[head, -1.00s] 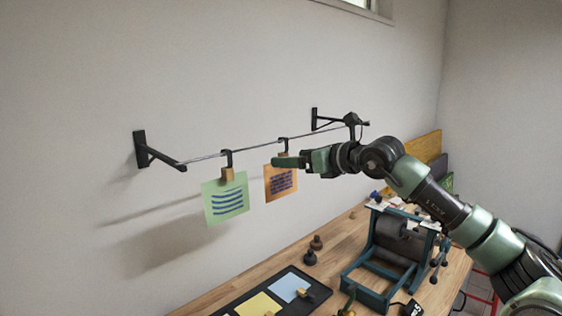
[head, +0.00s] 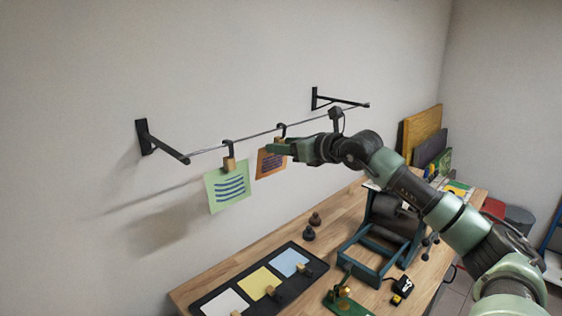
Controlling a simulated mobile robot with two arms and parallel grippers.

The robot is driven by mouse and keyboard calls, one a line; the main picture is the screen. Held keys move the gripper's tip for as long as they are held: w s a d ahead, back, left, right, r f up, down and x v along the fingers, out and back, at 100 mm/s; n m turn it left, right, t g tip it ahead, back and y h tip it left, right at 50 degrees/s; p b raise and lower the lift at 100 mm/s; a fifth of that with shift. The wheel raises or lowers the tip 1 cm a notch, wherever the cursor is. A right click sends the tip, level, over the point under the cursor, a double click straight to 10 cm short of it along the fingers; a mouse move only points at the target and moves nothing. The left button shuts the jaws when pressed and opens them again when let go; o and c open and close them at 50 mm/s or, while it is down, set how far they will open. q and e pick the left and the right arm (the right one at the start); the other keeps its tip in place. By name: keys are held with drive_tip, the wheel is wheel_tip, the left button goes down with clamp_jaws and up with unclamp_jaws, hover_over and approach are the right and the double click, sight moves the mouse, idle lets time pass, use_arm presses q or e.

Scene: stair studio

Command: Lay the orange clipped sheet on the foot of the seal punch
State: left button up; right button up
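The orange sheet (head: 270,164) with dark lines hangs against the wall from the wire, under a wooden clip (head: 279,141) on a black hook. My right gripper (head: 277,149) is at the clip and covers the sheet's upper right part. I cannot tell whether its fingers are apart or closed on the clip. A green device with brass parts (head: 343,299), which looks like the seal punch, stands at the table's front edge; its lower part is cut off by the frame. My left gripper is out of view.
A green sheet (head: 228,187) hangs left of the orange one. On the table are a black tray (head: 239,283) with white, yellow and blue sheets, two dark knobs (head: 312,226), and a blue-framed roller press (head: 372,257) under my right arm.

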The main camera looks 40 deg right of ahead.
clamp_jaws()
drive_tip(key=shift+r, duration=0.15)
drive_tip(key=shift+r+p, duration=0.7)
drive_tip(key=shift+r, duration=0.4)
drive_tip(key=shift+d, duration=0.1)
